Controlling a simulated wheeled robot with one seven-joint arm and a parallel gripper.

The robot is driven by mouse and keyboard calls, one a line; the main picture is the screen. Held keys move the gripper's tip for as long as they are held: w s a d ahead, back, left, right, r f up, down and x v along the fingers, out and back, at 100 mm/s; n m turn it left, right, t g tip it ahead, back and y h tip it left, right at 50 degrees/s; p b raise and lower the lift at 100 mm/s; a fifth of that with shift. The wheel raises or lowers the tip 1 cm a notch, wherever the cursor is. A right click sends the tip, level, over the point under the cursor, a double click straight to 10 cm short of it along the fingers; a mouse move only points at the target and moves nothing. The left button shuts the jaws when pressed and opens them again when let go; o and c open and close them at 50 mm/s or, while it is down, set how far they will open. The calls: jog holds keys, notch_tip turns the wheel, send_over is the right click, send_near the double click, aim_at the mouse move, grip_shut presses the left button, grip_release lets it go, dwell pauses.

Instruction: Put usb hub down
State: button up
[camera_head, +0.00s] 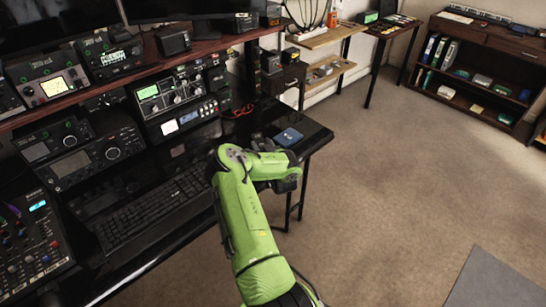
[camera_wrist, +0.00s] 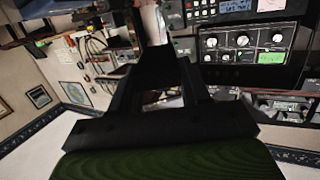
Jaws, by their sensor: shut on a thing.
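My gripper (camera_wrist: 154,68) shows in the wrist view as two dark fingers closed in on a small dark thing, the usb hub (camera_wrist: 157,52), at their tips. Its outline blends with the black fingers, so its shape and tilt are hard to tell. In the head view my green arm reaches over the right end of the black desk (camera_head: 312,134). There my arm hides most of the gripper and the hub. I cannot tell whether the hub touches the desk top.
A small blue item (camera_head: 289,136) lies on the desk's right end. A keyboard (camera_head: 155,208) lies to the left, with radio units (camera_head: 174,94) behind it. A raised dark shelf (camera_head: 190,52) runs along the back. Open carpet (camera_head: 400,185) lies right of the desk.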

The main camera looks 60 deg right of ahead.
notch_tip(320, 180, down, 10)
jog(key=b, duration=0.4)
jog(key=shift+r, duration=0.25)
jog(key=shift+f, duration=0.15)
jog(key=o, duration=1.1)
